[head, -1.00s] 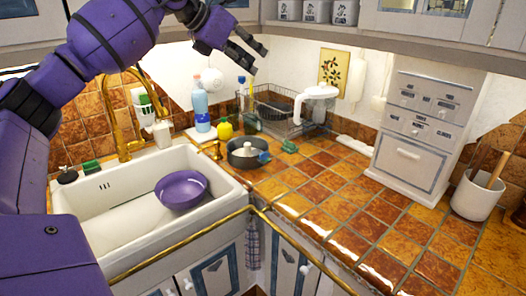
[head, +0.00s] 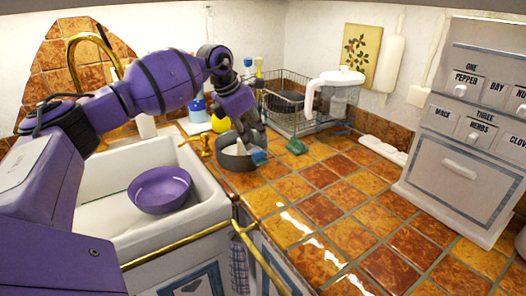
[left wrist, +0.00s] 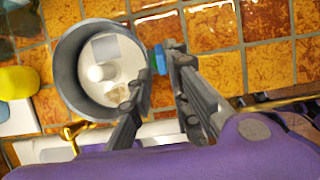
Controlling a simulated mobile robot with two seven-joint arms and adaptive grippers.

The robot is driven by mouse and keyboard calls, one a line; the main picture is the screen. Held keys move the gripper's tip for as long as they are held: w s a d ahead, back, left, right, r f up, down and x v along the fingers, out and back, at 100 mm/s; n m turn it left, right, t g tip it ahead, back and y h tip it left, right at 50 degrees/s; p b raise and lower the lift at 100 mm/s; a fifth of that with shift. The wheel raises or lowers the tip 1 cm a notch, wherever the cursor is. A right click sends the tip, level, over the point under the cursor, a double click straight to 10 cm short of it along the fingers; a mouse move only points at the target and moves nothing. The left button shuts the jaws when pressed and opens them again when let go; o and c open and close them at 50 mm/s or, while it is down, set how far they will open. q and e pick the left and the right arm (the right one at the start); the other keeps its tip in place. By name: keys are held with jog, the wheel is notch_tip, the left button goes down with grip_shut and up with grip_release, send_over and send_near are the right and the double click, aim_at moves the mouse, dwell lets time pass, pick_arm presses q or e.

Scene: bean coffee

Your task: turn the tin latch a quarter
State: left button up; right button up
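A round grey tin (head: 237,160) stands on the tiled counter beside the sink. From above, in the left wrist view, the tin (left wrist: 67,72) shows a pale inside with a white knob-like piece. A small blue piece, which looks like its latch (head: 259,157), sticks out from the tin's right side. My left gripper (head: 252,143) is over the tin's right side, pointing down. In the left wrist view its fingers (left wrist: 157,62) are apart, with the blue latch (left wrist: 160,58) showing between the tips. Contact cannot be told. My right gripper is not in view.
A wire dish rack (head: 290,118) and a white jug (head: 336,95) stand behind the tin. A green piece (head: 297,146) lies to its right. The sink (head: 120,222) with a purple bowl (head: 160,189) is at left. Counter tiles in front are clear.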

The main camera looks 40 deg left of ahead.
aim_at(259, 151)
pick_arm(q)
jog(key=x, duration=0.6)
jog(key=shift+w, duration=0.1)
jog(key=shift+c, duration=0.2)
